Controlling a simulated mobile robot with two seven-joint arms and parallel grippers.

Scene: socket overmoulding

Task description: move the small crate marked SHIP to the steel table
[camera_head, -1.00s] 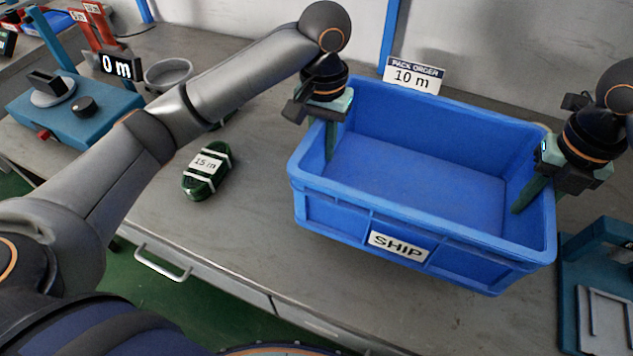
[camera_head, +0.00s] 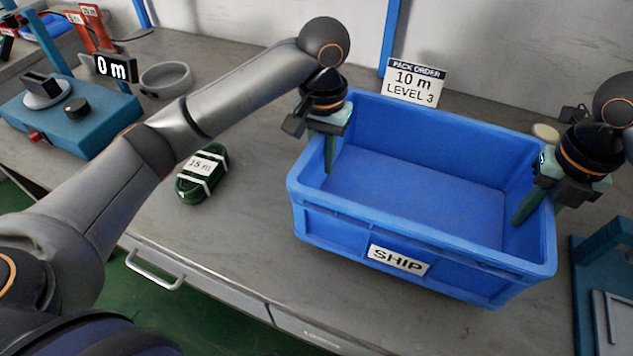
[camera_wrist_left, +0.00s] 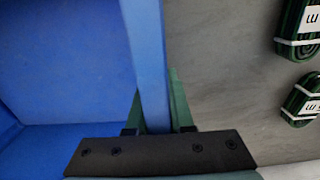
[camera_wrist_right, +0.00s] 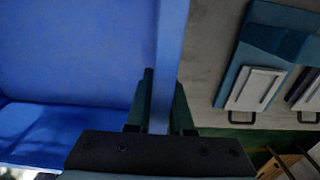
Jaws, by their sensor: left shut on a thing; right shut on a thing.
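The small blue crate marked SHIP (camera_head: 400,262) is upright and looks empty. It fills the middle and right of the head view. My left gripper (camera_head: 328,150) is shut on the crate's left wall. That wall also passes between its fingers (camera_wrist_left: 155,105) in the left wrist view. My right gripper (camera_head: 530,200) is shut on the right wall, which runs between its fingers (camera_wrist_right: 162,105) in the right wrist view. The crate's underside is hidden, and I cannot tell whether it is clear of the grey worktop (camera_head: 250,235).
A green 15 m cable coil (camera_head: 202,174) lies left of the crate. A PACK ORDER sign (camera_head: 415,83) stands behind it. A teal device (camera_head: 600,265) is close on the right. A teal machine (camera_head: 60,115) and grey ring (camera_head: 165,78) stand at the left.

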